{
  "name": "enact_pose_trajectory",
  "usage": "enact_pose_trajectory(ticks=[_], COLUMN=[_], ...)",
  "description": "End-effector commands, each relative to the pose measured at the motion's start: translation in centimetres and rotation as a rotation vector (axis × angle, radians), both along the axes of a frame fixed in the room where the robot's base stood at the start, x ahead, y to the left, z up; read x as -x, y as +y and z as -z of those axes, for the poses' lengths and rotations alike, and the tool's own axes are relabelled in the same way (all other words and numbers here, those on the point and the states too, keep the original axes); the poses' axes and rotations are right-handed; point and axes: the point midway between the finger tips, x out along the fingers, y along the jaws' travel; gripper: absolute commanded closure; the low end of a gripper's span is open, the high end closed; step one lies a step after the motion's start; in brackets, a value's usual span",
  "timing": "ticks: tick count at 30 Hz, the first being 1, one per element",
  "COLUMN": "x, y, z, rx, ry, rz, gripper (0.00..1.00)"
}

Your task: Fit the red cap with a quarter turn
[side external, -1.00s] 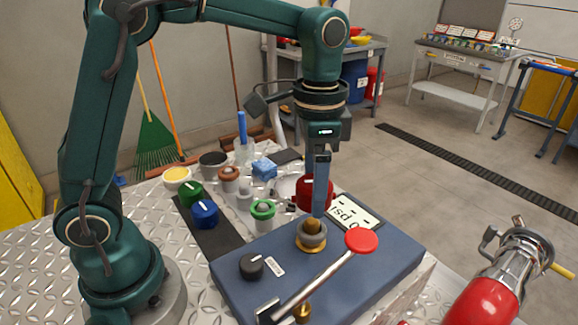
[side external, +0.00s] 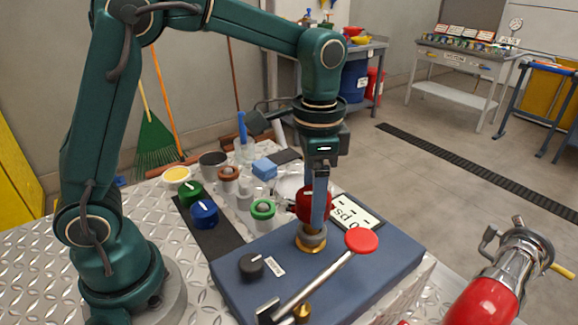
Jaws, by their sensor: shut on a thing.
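My gripper (side external: 318,215) points straight down over the blue pump box (side external: 375,262). Its jaws are shut on the red cap (side external: 304,205), and the near finger covers part of it. The cap is upright, right above the grey and brass fitting (side external: 311,243) on top of the box. The finger hides the top of the fitting, so I cannot tell whether cap and fitting touch.
A lever with a red knob (side external: 361,242) slants close to the right of the fitting. A black knob (side external: 251,266) and a display (side external: 356,217) are on the box. Green (side external: 189,193) and blue (side external: 205,213) caps stand left on a dark strip.

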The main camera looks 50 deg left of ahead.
Motion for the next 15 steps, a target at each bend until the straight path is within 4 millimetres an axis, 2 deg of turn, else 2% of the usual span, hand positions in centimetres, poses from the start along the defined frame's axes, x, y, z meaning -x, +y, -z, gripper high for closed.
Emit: enact_pose_trajectory(ticks=[15], x=[0.01], y=[0.00], z=[0.36], rx=[0.000], ry=[0.001], rz=[0.000], gripper=[0.97])
